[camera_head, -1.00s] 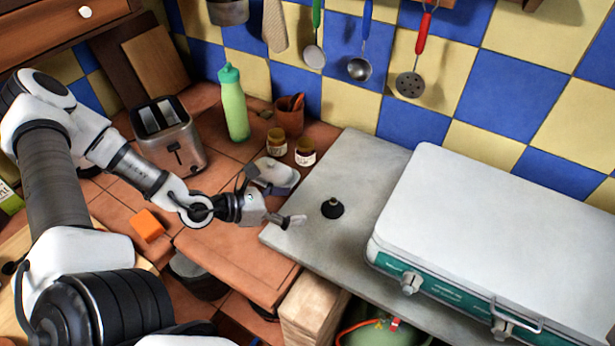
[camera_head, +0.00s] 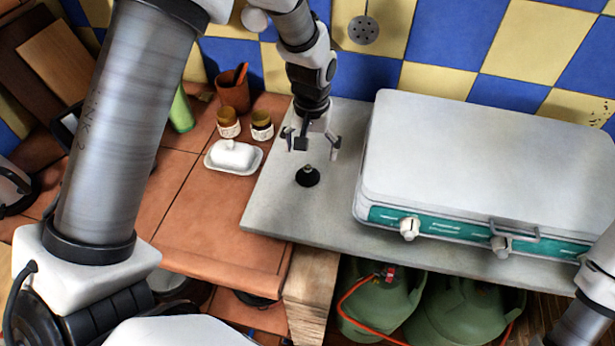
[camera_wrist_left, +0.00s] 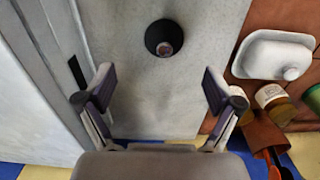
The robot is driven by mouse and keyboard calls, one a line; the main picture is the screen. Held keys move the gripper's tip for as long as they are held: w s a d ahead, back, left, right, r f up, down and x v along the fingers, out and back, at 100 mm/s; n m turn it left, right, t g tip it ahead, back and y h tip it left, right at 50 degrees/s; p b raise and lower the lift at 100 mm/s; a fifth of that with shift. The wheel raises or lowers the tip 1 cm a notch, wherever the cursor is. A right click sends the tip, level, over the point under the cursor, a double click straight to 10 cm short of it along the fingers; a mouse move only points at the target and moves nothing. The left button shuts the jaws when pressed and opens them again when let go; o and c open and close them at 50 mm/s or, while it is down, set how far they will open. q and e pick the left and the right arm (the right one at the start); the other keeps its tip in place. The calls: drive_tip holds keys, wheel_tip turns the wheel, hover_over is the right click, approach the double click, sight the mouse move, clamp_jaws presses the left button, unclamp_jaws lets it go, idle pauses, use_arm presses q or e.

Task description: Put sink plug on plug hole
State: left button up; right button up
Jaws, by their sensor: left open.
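The sink plug (camera_head: 308,177) is a small black cone with a knob on top. It stands on the grey metal slab (camera_head: 275,212), left of the white-lidded stove. My left gripper (camera_head: 316,148) points down above and slightly behind the plug, open and empty, apart from it. In the left wrist view the plug (camera_wrist_left: 164,38) lies beyond the fingertips, near the top middle, and the open left gripper (camera_wrist_left: 159,85) has nothing between its fingers. I see no plug hole in these views. Part of my right arm shows at the right edge, but its gripper is out of view.
The white-lidded stove (camera_head: 480,150) stands close on the right. A white butter dish (camera_head: 233,156), two small jars (camera_head: 228,123) and a terracotta pot (camera_head: 234,92) stand left on the tiled counter. Green gas bottles (camera_head: 380,305) sit below the slab.

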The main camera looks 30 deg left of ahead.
sight(308, 168)
use_arm(q)
drive_tip(key=shift+d+f, duration=0.1)
drive_tip(key=shift+f, duration=0.35)
drive_tip(key=f, duration=0.2)
drive_tip(key=f+p, duration=0.1)
drive_tip(key=f, duration=0.1)
drive_tip(key=a+f+p, duration=0.1)
drive_tip(key=f, duration=0.1)
drive_tip(key=shift+s+f, duration=0.1)
drive_tip(key=shift+f, duration=0.1)
drive_tip(key=shift+d+f, duration=0.1)
drive_tip(key=shift+f, duration=0.1)
drive_tip(key=c, duration=1.2)
drive_tip(key=shift+s+r, duration=0.1)
clamp_jaws()
drive_tip(key=shift+s, duration=0.1)
